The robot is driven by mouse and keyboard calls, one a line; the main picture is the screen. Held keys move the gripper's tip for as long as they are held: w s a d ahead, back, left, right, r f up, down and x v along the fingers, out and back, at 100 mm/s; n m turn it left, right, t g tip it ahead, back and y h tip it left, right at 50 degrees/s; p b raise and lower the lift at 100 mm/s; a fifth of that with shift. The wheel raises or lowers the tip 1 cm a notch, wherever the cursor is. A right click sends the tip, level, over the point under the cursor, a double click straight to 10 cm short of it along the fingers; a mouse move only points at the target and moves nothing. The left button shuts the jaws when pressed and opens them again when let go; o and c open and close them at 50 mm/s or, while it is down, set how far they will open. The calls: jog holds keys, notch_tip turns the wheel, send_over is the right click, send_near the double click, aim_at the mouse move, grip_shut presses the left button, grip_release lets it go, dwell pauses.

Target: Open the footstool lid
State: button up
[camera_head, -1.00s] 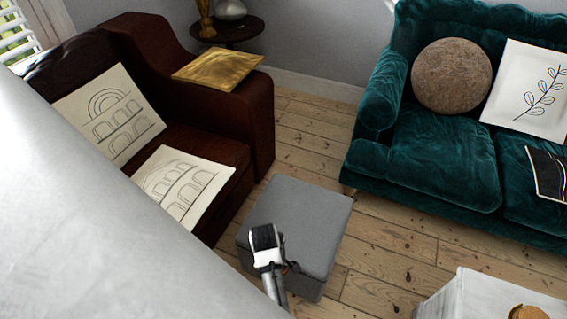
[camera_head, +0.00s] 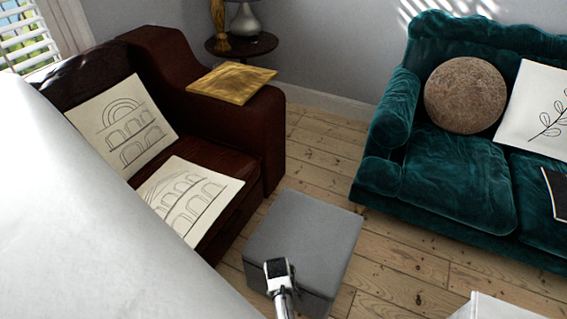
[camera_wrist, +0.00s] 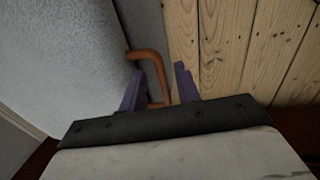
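The footstool (camera_head: 306,232) is a grey fabric box on the floorboards, with its flat lid lying level and shut. My gripper (camera_head: 277,268) is at the footstool's near side in the head view and hides part of it. In the wrist view, the grey footstool (camera_wrist: 65,60) fills the left. A copper-coloured handle (camera_wrist: 152,56) juts from its side. My gripper (camera_wrist: 160,70) is open, its two purple fingers apart.
A dark red armchair (camera_head: 225,135) with cushions stands close to the footstool's left. A teal sofa (camera_head: 445,190) is to the right. A white table corner (camera_head: 490,308) shows at the bottom right. Bare floorboards (camera_head: 400,262) lie between footstool and sofa.

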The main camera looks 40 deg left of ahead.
grip_shut()
jog(key=shift+r, duration=0.1)
